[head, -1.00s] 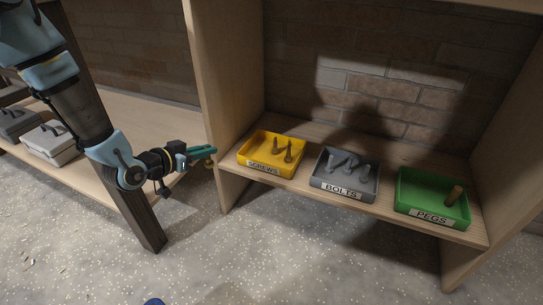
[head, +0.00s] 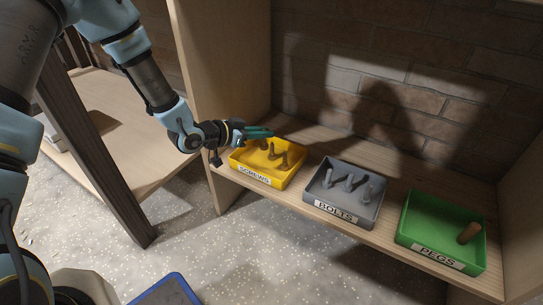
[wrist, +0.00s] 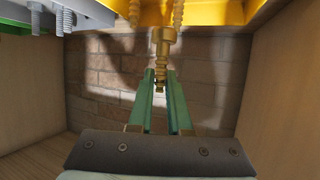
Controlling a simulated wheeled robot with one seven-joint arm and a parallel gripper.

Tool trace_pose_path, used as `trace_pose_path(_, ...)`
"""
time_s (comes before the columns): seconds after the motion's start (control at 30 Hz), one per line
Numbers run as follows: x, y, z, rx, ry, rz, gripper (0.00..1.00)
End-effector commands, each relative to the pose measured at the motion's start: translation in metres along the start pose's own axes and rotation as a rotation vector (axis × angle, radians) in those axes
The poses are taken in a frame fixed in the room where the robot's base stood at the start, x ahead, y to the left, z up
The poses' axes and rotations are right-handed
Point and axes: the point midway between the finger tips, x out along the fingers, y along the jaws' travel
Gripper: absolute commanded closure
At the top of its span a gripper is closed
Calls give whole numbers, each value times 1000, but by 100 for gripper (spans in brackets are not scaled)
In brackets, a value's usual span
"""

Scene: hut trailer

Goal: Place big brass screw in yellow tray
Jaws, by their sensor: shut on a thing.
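The yellow tray (head: 246,168), labelled SCREWS, stands at the left end of the shelf; its wall also shows at the top of the wrist view (wrist: 225,14). My gripper (head: 270,132) has teal fingers and is over the back left part of this tray. In the wrist view my gripper (wrist: 160,76) is shut on a big brass screw (wrist: 164,40). In the head view a screw (head: 263,145) shows just under the fingers, partly hidden. Two other brass screws (head: 284,161) stand in the tray. Whether the held screw touches the tray floor I cannot tell.
A grey tray (head: 318,208) labelled BOLTS with several bolts stands right of the yellow one. A green tray (head: 415,243) labelled PEGS with a wooden peg (head: 468,232) is further right. The shelf's upright wooden side panel (head: 215,70) is close left of my gripper.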

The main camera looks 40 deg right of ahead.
Motion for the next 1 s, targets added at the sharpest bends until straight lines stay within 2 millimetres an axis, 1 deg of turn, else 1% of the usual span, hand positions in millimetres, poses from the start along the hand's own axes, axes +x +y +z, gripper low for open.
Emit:
trace_pose_path(0.03,6,0,14,-1,-1,1,100)
trace_pose_path(0.1,10,0,25,-1,-1,1,100)
trace_pose_path(0.2,14,0,34,-1,0,1,100)
trace_pose_path(0.37,18,0,44,0,1,0,100)
trace_pose_path(0.5,26,0,63,0,0,1,100)
trace_pose_path(0.57,29,0,70,-1,0,0,100)
trace_pose_path(0.83,29,0,70,1,1,-1,100)
trace_pose_path(0.97,31,0,74,0,1,0,100)
trace_pose_path(1.0,31,0,74,1,1,0,81)
